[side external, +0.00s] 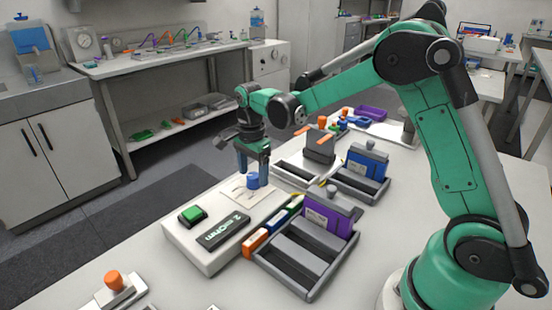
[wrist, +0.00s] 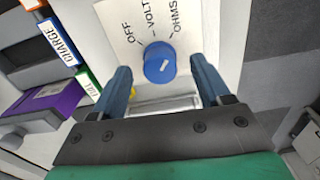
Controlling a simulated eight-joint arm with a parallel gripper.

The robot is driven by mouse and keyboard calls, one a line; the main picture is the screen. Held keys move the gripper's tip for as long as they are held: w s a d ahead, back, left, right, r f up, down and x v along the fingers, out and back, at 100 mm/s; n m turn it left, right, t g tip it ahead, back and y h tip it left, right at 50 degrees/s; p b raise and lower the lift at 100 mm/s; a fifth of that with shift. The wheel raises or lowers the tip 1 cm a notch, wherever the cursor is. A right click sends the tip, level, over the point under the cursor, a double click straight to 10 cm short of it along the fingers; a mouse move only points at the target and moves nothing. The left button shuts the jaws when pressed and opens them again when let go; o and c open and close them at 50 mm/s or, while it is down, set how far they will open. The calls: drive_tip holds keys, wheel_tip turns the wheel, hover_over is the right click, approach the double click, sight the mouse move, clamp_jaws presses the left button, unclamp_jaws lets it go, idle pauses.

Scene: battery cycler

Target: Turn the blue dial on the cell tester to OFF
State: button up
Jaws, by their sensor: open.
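The cell tester (side external: 200,250) is a flat, pale box on the bench with a green display or button and a dark labelled plate. Its blue dial (side external: 253,181) sits on a light panel at its far end.
Grey trays holding a purple block (side external: 328,213) and a blue block (side external: 366,160) stand right of the tester. Coloured labelled strips (side external: 256,243) lie between. An orange-knobbed device (side external: 114,283) is at the front left. A dark module (side external: 319,147) stands behind.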

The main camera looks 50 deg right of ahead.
drive_tip(key=shift+f, duration=0.45)
clamp_jaws()
